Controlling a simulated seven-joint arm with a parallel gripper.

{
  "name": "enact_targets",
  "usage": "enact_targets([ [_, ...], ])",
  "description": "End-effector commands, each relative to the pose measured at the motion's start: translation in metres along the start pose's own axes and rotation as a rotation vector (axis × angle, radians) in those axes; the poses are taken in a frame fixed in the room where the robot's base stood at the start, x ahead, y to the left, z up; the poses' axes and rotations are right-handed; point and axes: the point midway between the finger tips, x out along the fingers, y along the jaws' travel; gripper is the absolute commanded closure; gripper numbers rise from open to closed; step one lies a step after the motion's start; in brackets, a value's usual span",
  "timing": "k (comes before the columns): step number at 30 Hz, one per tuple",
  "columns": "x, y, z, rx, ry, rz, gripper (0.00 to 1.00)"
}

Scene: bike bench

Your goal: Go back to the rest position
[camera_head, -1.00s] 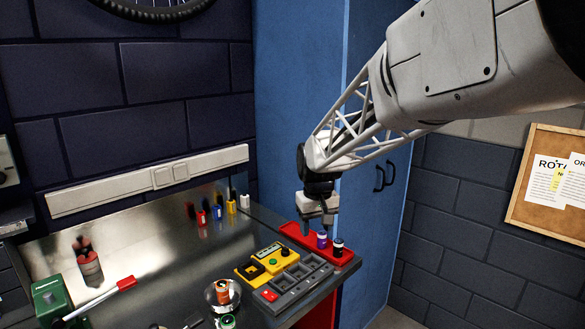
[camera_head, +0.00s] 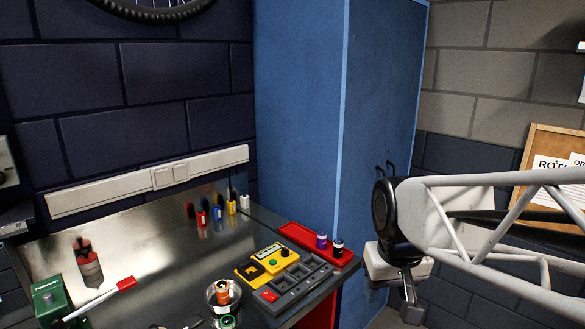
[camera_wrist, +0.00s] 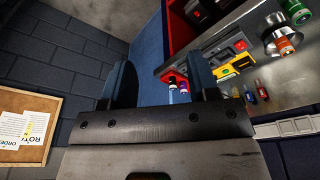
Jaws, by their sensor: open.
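My gripper (camera_head: 408,298) is right of the workbench in the head view, clear of the bench and in front of the blue cabinet and grey wall. In the wrist view my gripper (camera_wrist: 160,85) shows two dark fingers spread apart with nothing between them. The red tray (camera_head: 295,232) lies on the bench's right end. A purple battery (camera_head: 321,240) and a dark battery (camera_head: 338,247) stand upright in it.
A grey slotted holder (camera_head: 293,283) and a yellow tester (camera_head: 272,257) sit beside the tray. The blue cabinet (camera_head: 300,120) stands behind, and a cork board (camera_head: 545,190) hangs at right.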

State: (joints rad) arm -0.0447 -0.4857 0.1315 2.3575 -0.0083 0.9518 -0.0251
Motion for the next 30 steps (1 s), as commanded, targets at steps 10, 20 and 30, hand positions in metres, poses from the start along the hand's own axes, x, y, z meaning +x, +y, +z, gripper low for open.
enact_targets([
  [10,0.004,0.011,0.081,0.076,0.038,0.011,0.45],
  [20,0.008,0.013,0.100,0.094,0.045,0.013,0.45],
  [30,0.008,0.013,0.100,0.093,0.045,0.013,0.45],
])
